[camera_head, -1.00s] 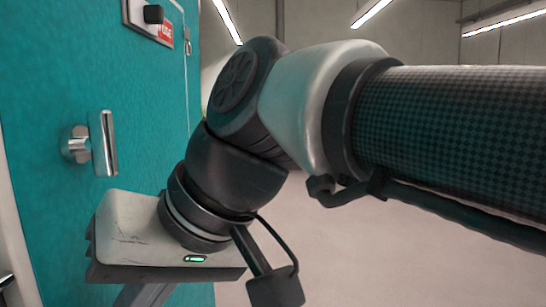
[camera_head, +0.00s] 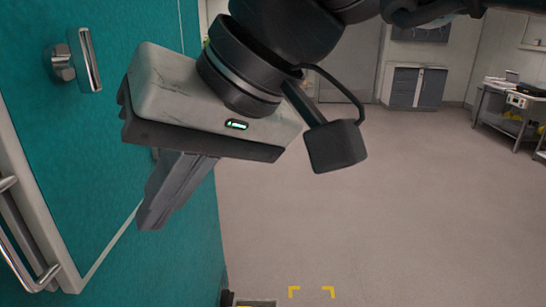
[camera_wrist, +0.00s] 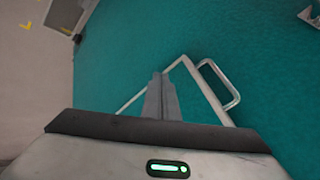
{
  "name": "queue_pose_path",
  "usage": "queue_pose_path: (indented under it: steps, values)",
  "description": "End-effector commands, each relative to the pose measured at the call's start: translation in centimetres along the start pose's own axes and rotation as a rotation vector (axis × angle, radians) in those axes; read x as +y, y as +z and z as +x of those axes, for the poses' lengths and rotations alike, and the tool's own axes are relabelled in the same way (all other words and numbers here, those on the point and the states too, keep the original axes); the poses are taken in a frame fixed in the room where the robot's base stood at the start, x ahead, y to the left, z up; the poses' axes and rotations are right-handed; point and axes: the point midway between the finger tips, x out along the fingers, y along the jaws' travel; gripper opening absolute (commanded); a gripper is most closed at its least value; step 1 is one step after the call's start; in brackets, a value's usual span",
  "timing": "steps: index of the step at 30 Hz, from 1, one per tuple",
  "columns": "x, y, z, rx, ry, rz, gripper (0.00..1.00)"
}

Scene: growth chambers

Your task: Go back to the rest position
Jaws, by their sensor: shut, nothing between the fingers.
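My gripper (camera_head: 150,222) hangs in front of the teal chamber front in the head view, its fingers pointing down and a little left. In the wrist view my gripper (camera_wrist: 160,78) shows its two fingers pressed together, with nothing between them. The fingers appear clear of the teal door (camera_head: 110,150) and of its handles. A green light glows on the gripper body in both views. The upper part of my arm runs out of the top of the head view.
A metal door handle (camera_head: 90,60) is left of my gripper, and a long bar handle (camera_head: 22,245) is at lower left. The floor (camera_head: 400,220) to the right is clear. A grey cabinet (camera_head: 417,87) and a metal table (camera_head: 510,115) stand far back. Yellow marks (camera_head: 311,291) lie on the floor.

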Motion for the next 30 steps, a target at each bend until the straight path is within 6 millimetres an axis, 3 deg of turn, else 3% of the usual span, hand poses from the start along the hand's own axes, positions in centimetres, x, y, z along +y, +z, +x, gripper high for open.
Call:
queue_pose_path:
  steps: [1, 6, 10, 13, 17, 20, 24, 30]
  values:
    - [-0.3, 0.0, -1.3, 0.004, 0.000, 0.000, 0.00]
    - [-0.9, 0.5, -3.7, 0.002, 0.000, 0.000, 0.00]
    - [-0.9, 0.8, -4.5, 0.002, 0.004, 0.005, 0.00]
    - [0.9, 1.0, -4.3, 0.016, 0.043, 0.040, 0.00]
    - [7.4, 2.0, -3.2, 0.065, 0.181, 0.155, 0.00]
    - [14.0, 4.1, -2.5, 0.108, 0.329, 0.263, 0.00]
    - [21.5, 8.1, -2.2, 0.148, 0.508, 0.376, 0.00]
    - [28.9, 14.7, -2.0, 0.171, 0.714, 0.485, 0.00]
